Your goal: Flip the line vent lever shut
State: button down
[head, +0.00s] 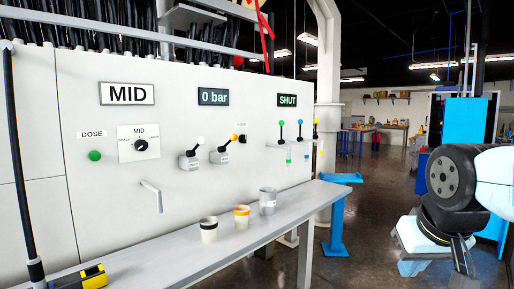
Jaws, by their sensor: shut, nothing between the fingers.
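A white panel (120,195) on the left carries several levers. The lever labels are too small to read, so I cannot tell which is the line vent. My gripper (463,262) is at the lower right, shut and empty, well away from the panel.
A grey shelf (190,250) below the panel holds three cups (241,217) and a yellow-black item (95,277). A spout (152,193) juts from the panel. A blue stand (338,215) and a white column (328,110) stand past the shelf's far end. Open floor lies right of the shelf.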

aim_at(233, 137)
jog(key=z, duration=0.1)
jog(key=i, duration=1)
jog(key=u, duration=0.05)
